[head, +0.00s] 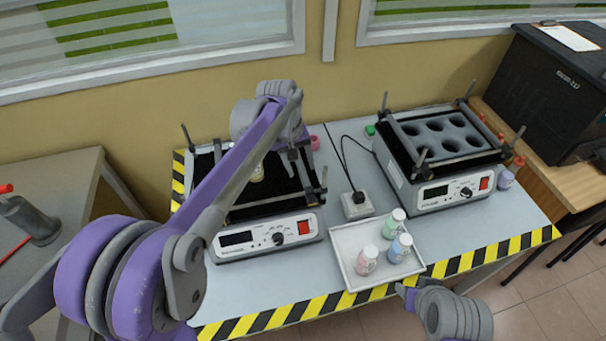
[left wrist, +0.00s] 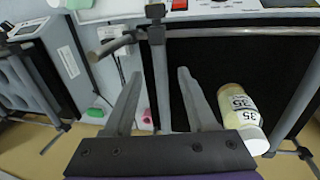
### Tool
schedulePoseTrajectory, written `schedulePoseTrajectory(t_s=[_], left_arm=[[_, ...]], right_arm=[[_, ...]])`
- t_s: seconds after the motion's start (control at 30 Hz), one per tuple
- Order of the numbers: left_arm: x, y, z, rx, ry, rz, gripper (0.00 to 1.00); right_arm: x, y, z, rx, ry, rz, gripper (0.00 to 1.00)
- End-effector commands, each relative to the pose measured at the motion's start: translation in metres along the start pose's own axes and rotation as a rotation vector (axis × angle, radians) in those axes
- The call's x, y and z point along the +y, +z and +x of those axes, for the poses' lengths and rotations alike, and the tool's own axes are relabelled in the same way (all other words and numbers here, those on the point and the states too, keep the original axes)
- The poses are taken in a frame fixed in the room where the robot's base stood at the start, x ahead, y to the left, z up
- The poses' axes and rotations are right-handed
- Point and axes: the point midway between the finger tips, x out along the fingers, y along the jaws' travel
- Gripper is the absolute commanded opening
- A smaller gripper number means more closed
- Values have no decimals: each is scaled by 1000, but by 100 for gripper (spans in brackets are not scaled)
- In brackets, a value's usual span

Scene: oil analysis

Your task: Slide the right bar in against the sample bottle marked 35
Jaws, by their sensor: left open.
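The sample bottle marked 35 (left wrist: 238,104) has a white cap and pale yellow contents. It lies on the black mat of the left shaker (head: 262,236); the head view shows only part of it (head: 258,173) beside my arm. The right bar (left wrist: 158,75) is grey and crosses the mat; bare mat separates it from the bottle. My left gripper (left wrist: 160,73) is open, with one finger on each side of the bar. In the head view this gripper (head: 298,157) is over the shaker's right side. My right gripper (head: 402,290) is at the table's front edge, its fingers unclear.
A white tray (head: 345,270) with several small bottles stands front centre. A second shaker (head: 437,190) with a holed rack is at right, with a power block (head: 357,205) between the shakers. A large black box (head: 550,90) stands at far right.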

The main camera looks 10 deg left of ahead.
Motion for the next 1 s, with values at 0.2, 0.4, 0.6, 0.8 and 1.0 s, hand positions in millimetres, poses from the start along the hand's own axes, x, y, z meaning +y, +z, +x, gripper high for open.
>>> schedulePoseTrajectory(t_s=[0.2, 0.4, 0.6, 0.8, 1.0], left_arm=[[0, 0, 35, 0, -1, 1, 57], [0, 0, 47, 1, -1, 1, 57], [0, 0, 48, 1, -1, 1, 57], [0, 0, 48, 1, -1, 1, 32], [0, 0, 48, 1, -1, 1, 0]], right_arm=[[0, 2, 1, -1, 0, 0, 50], [0, 2, 2, -2, 0, 0, 50], [0, 2, 2, -2, 0, 0, 50], [0, 2, 2, -2, 0, 0, 50], [0, 2, 2, -2, 0, 0, 50]])
